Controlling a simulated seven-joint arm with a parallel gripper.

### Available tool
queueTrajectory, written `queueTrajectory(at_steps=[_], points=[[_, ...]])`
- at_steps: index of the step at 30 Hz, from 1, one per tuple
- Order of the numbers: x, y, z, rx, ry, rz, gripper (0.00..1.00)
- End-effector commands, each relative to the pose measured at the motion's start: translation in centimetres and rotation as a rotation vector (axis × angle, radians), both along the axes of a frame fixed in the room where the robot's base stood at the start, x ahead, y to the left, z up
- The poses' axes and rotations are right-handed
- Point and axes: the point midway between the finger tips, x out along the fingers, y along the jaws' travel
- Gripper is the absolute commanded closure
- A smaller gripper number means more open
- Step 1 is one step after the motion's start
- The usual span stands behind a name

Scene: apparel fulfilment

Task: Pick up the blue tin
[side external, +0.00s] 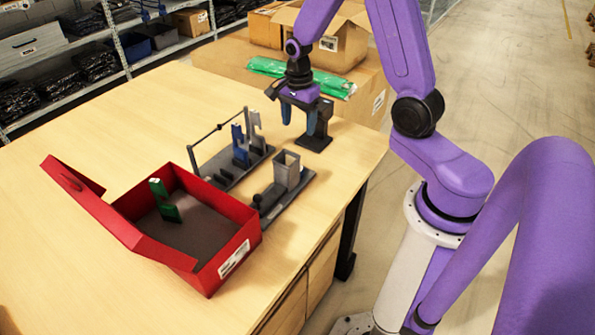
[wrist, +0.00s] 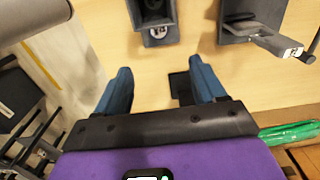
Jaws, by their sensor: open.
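A small upright blue item (side external: 239,143) with a pale top stands on the dark rack behind the red box in the side view. It is the only blue item I see on the table, but I cannot tell if it is a tin. It cannot be made out in the wrist view. My gripper (side external: 299,115) is above the table's far right part, to the right of the rack and apart from the blue item. In the wrist view my gripper (wrist: 160,88) has its two blue fingers spread, with nothing held between them.
An open red box (side external: 247,225) holds a green item (side external: 163,201). A dark rack (side external: 215,166) has a thin raised rail. A grey square holder (side external: 287,170) stands on a dark base. A black flat piece (side external: 314,143) lies below my gripper. The table's left side is clear.

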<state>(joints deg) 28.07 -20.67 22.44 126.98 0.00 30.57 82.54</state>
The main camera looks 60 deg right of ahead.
Motion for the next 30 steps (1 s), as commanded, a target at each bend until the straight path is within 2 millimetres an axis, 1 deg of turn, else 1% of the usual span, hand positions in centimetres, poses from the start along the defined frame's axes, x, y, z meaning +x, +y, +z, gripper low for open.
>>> queueTrajectory(at_steps=[1,3,16,21,26,30], points=[[-0.2,0.0,-1.0,0.001,0.007,0.001,0.30],[-0.2,0.0,-2.1,0.001,0.007,0.000,0.30],[-0.1,0.0,-8.3,0.000,0.004,0.004,0.30],[-0.1,0.0,-9.9,0.000,0.003,0.003,0.30],[-0.1,0.0,-10.5,0.000,0.001,0.003,0.30],[-0.1,0.0,-11.6,0.000,0.002,0.003,0.30]])
